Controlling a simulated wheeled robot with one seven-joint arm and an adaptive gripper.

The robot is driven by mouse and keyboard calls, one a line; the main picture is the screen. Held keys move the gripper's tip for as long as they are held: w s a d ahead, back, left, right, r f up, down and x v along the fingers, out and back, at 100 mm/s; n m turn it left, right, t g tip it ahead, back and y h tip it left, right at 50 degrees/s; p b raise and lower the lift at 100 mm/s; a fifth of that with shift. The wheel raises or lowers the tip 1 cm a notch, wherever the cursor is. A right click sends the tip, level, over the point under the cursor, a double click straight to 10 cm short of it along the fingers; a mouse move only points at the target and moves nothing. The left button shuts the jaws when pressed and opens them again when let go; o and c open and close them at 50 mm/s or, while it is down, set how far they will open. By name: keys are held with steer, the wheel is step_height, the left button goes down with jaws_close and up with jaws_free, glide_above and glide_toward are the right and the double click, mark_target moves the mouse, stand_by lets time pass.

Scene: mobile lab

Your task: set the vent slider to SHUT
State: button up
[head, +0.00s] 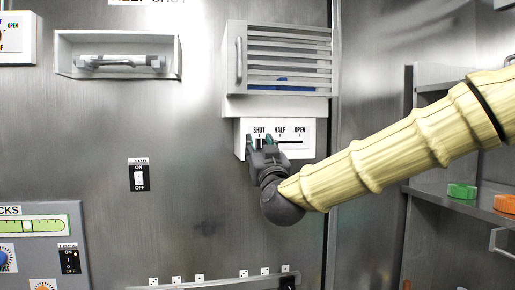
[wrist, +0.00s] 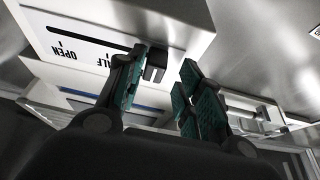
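The vent slider panel (head: 308,148) is a white box under the louvred vent, labelled SHUT, HALF and OPEN from left to right. My gripper (head: 260,143) is at its left part, below the SHUT label, and hides the knob in the head view. In the wrist view, the dark slider knob (wrist: 156,66) shows near the SHUT end of the slot, past HALF. My gripper's fingers (wrist: 160,92) are apart, with the knob between their tips, close against the left finger. I cannot tell whether they touch. The SHUT label is hidden in the wrist view.
The louvred vent (head: 290,32) with a side handle is above the panel. A recessed handle (head: 120,62) and an ON/OFF switch (head: 139,176) are to the left. A shelf (head: 470,204) at right bears a green piece (head: 462,191) and an orange piece (head: 505,203).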

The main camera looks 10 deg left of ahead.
steer(key=shift+d, duration=0.2)
steer(key=v, duration=1.2)
steer(key=shift+a, duration=0.15)
